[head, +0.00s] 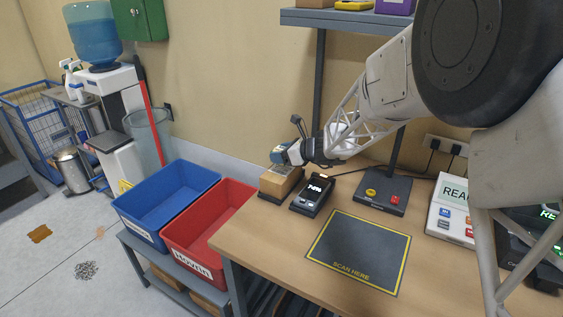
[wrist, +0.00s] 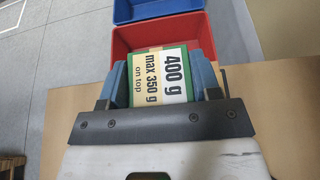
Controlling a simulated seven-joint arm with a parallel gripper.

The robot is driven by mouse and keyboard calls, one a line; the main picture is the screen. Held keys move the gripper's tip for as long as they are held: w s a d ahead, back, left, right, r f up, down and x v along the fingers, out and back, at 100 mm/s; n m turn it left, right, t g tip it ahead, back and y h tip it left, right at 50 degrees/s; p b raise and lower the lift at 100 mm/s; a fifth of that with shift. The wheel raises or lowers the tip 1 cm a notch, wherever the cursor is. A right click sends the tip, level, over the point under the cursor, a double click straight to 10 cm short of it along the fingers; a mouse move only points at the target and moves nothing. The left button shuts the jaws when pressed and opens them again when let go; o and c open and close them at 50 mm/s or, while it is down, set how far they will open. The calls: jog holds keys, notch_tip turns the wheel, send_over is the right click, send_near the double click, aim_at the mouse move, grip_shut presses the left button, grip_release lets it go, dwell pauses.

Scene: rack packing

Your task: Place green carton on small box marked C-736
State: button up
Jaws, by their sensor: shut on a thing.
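My gripper (head: 281,156) is at the back left of the table, its blue fingers pointing left. In the wrist view my gripper (wrist: 161,78) has one blue finger on each side of a green carton (wrist: 130,91) and is shut on it. The carton's face has a white label reading "400 g" and a cream label reading "max 350 g on top". In the head view the fingers mostly hide the carton. No marking C-736 can be read in either view, so I cannot tell which box bears it.
A brown box (head: 280,183) stands below my gripper at the table's left edge. A dark device with a lit display (head: 313,195) is beside it. A black scan mat (head: 359,251) lies clear in front. Red (head: 197,260) and blue (head: 150,235) bins stand left of the table.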

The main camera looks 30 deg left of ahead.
jog(key=shift+f, duration=1.55)
jog(key=shift+f, duration=0.2)
jog(key=o, duration=1.2)
jog(key=shift+r, duration=0.15)
jog(key=v, duration=1.2)
